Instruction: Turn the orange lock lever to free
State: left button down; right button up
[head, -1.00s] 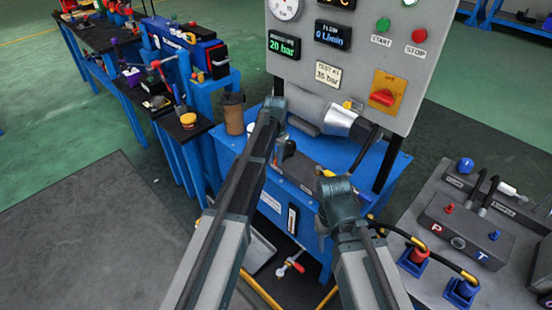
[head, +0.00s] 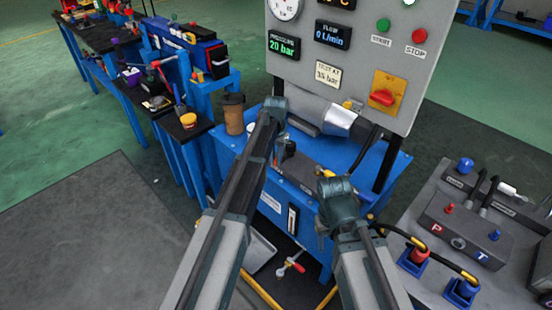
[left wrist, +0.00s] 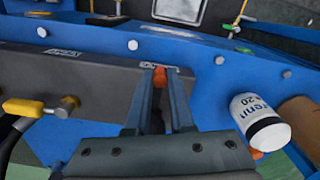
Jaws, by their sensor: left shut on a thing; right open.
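The orange lock lever (left wrist: 160,76) shows as a small orange piece between my left fingertips, in front of a dark grey block (left wrist: 95,68) on the blue bench. My left gripper (left wrist: 161,82) is shut on it. The fingers hide most of the lever, so its angle cannot be told. In the head view my left arm reaches down to the bench below the panel, and its gripper is mostly hidden behind the wrist. My right gripper (head: 326,222) is open and holds nothing, low in front of the bench; its fingers are hard to make out.
A grey panel (head: 345,65) with gauges, buttons and a red switch (head: 382,97) on a yellow plate stands behind. A white bottle (left wrist: 260,120) is close right of my left gripper; a yellow-handled valve (left wrist: 25,107) is to its left. A brown cup (head: 233,113) stands at the bench's left.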

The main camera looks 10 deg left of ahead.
dwell(0.3)
pick_arm(q)
jog(key=m, duration=0.1)
jog(key=w+a+m, duration=0.1)
jog(key=m, duration=0.1)
jog(key=shift+w+a, duration=0.3)
jog(key=m, duration=0.1)
jog(key=w+a+m, duration=0.1)
jog(key=shift+w+m, duration=0.3)
jog(key=shift+m, duration=0.1)
jog(key=w+m, duration=0.2)
jog(key=m, duration=0.1)
jog(key=shift+w+a, duration=0.1)
jog(key=shift+a, duration=0.3)
jog(key=shift+w+m, duration=0.5)
jog(key=shift+m, duration=0.4)
jog(key=shift+w+m, duration=0.5)
jog(key=shift+m, duration=0.4)
jog(key=c, duration=0.8)
grip_release()
jog(key=shift+o, duration=0.2)
